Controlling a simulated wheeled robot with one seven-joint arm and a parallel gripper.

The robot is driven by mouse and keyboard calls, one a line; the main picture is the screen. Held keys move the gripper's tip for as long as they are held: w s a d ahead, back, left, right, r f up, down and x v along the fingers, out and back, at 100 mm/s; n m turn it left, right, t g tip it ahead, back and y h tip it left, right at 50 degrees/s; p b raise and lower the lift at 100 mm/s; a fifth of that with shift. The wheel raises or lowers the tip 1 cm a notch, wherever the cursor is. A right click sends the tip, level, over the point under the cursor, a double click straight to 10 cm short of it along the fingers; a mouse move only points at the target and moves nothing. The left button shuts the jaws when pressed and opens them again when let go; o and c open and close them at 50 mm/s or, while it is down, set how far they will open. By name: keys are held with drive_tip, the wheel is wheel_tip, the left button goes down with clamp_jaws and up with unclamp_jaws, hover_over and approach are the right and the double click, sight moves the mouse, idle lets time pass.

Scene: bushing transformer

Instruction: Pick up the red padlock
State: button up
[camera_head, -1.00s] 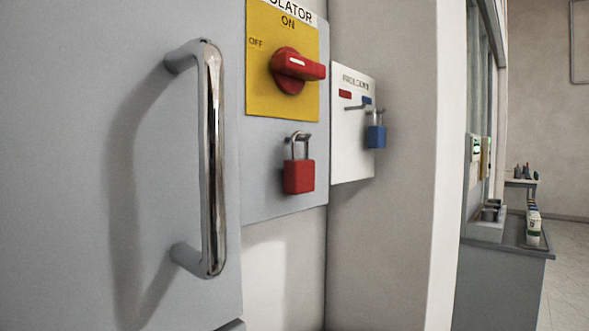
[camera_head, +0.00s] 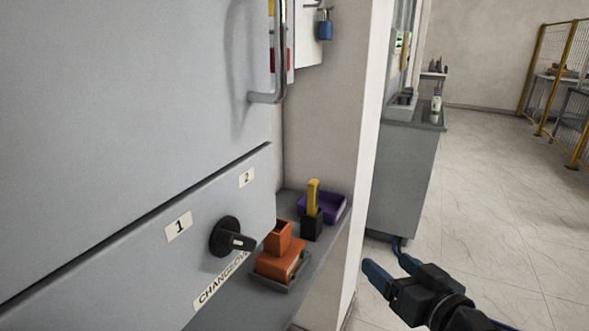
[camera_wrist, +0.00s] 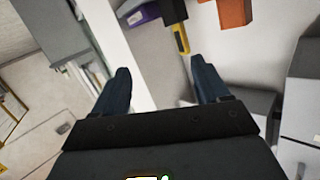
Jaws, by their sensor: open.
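The red padlock is mostly hidden in the head view. Thin red slivers show beside the chrome door handle (camera_head: 280,55) at the top, and I cannot tell which belongs to the padlock. The wrist view does not show the padlock. My gripper (camera_head: 392,271) is at the lower right of the head view, low and well apart from the handle and panel. Its two fingers are spread, with nothing held between them. In the wrist view my gripper (camera_wrist: 163,80) points toward the shelf area.
A blue padlock (camera_head: 326,26) hangs on the white panel. A shelf below holds an orange block (camera_head: 280,263), a yellow item (camera_head: 313,197) in a black holder and a purple tray (camera_head: 334,206). A black knob (camera_head: 226,238) sticks out of the cabinet. Open floor lies right.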

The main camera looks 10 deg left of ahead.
drive_tip(key=w+a+r+n+g+y+p, duration=0.1)
drive_tip(key=w+a+r+n+g+y, duration=0.2)
drive_tip(key=r, duration=0.9)
drive_tip(key=w+a+r+n+y, duration=0.35)
drive_tip(key=a+r, duration=0.25)
drive_tip(key=r, duration=0.5)
drive_tip(key=w+a+r+n+g+y+p, duration=0.1)
drive_tip(key=w+a+r+n+g+y, duration=0.2)
drive_tip(key=r, duration=0.9)
drive_tip(key=w+a+t+p, duration=0.1)
drive_tip(key=w+a+p, duration=0.1)
drive_tip(key=w+a, duration=0.2)
drive_tip(key=a+m+h, duration=0.1)
drive_tip(key=a, duration=0.2)
drive_tip(key=shift+w+a+f, duration=0.15)
drive_tip(key=shift+a+f, duration=0.2)
drive_tip(key=shift+f, duration=0.05)
drive_tip(key=c, duration=1.2)
